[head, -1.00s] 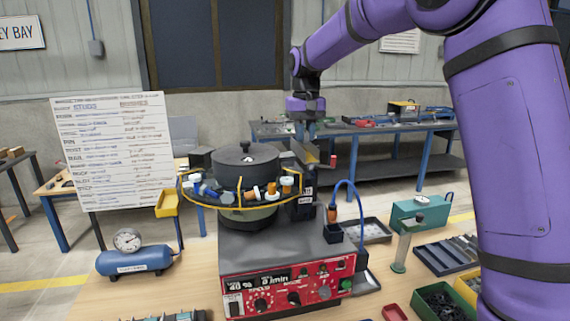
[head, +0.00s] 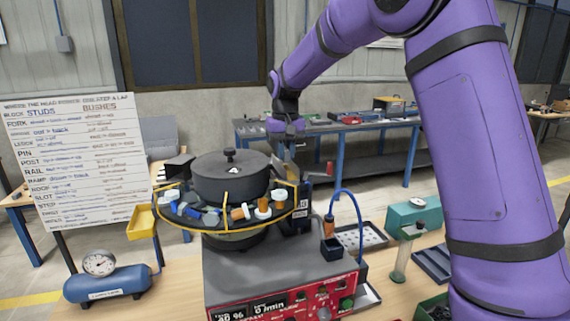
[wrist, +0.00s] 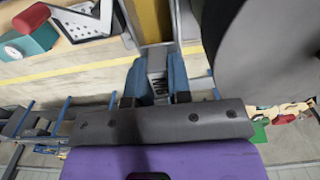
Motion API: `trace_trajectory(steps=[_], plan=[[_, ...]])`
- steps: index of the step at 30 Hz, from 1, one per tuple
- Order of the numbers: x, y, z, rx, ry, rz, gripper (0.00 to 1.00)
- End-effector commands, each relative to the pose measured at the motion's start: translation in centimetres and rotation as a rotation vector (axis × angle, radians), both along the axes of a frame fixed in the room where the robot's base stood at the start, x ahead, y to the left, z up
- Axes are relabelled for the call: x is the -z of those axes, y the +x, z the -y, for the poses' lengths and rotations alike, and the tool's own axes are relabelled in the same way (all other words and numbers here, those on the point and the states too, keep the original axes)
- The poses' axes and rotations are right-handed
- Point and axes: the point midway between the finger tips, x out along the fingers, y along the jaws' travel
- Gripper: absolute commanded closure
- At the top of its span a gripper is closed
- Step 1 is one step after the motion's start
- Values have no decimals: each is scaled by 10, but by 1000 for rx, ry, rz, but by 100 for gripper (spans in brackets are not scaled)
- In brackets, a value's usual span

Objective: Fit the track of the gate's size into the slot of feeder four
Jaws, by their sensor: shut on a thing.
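The feeder is a dark round bowl (head: 230,178) on a grey base with a red control panel (head: 285,304). A yellow-edged ring around it carries white, orange and blue parts. My gripper (head: 286,152) is above the right edge of the bowl, pointing down. In the wrist view, my gripper (wrist: 157,80) is shut on a narrow grey ridged piece (wrist: 157,68) between its blue fingers. I cannot tell for sure that this piece is the track. The slot and the gate's size cannot be made out. The bowl's dark side fills the upper right of the wrist view.
A blue air tank (head: 110,284) with a gauge stands at left, before a white chart board (head: 80,160). A teal gauge box (head: 412,216), a grey tray (head: 360,238) and a dark bin (head: 432,264) lie at right. A blue hose arches beside the feeder.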

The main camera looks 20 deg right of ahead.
Motion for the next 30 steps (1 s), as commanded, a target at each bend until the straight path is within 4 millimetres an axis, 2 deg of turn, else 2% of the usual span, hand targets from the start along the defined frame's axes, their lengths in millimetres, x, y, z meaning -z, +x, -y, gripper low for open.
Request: trace_trajectory(steps=[7,14,15,17,18,26,30], plan=[[31,0,0,0,-1,-4,100],[37,-1,0,0,-1,-6,100],[38,-1,0,0,-1,-8,72],[38,-1,0,0,-1,-8,59],[38,-1,0,0,-1,-8,56],[37,-1,0,0,-2,-10,56],[23,0,0,0,-1,-6,56]])
